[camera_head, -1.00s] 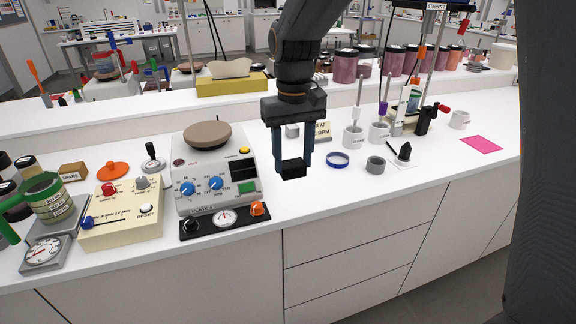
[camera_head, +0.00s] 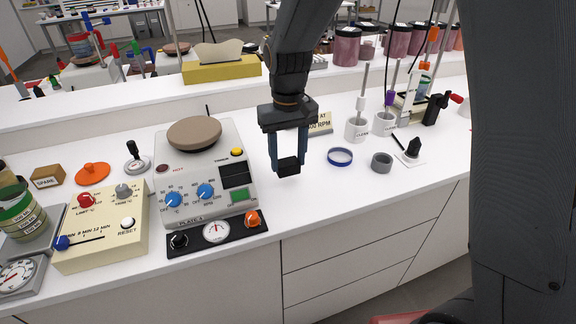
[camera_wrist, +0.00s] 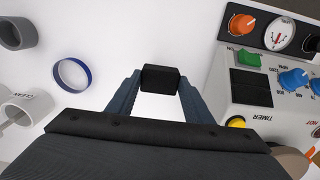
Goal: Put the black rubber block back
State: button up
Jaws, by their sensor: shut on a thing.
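The black rubber block (camera_head: 288,167) is a small dark cuboid between the fingertips of my gripper (camera_head: 287,160). My gripper is shut on it and holds it over the white counter, just right of the plate device. In the wrist view the block (camera_wrist: 160,79) sits squarely between the two blue-grey fingers. The plate device (camera_head: 204,165) is a pale grey unit with a round brown top, blue knobs, a green button and a yellow button. Its front right has a dark rectangular recess (camera_head: 236,175), which also shows in the wrist view (camera_wrist: 251,89).
A blue-rimmed ring (camera_head: 340,157), a grey ring (camera_head: 381,162) and a black cone-shaped item (camera_head: 413,148) stand to the right. White mugs (camera_head: 356,129) with rods stand behind them. A cream timer box (camera_head: 103,226) is at left. The counter front near my gripper is clear.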

aim_at(288, 162)
jog(key=shift+f+p, duration=0.3)
jog(key=shift+f, duration=1.35)
jog(key=shift+f, duration=0.1)
jog(key=o, duration=1)
notch_tip(288, 162, up, 12)
jog(key=b, duration=0.3)
jog(key=s+d+f+m, duration=0.1)
jog(key=s+d+f, duration=0.2)
jog(key=s+d, duration=0.2)
jog(key=s+d+f+m, duration=0.1)
jog(key=s+d+f, duration=0.3)
jog(key=s+d, duration=0.1)
jog(key=s+d+f+m+t, duration=0.1)
jog(key=s+d+f, duration=0.3)
jog(key=s+d, duration=0.1)
jog(key=shift+a, duration=0.1)
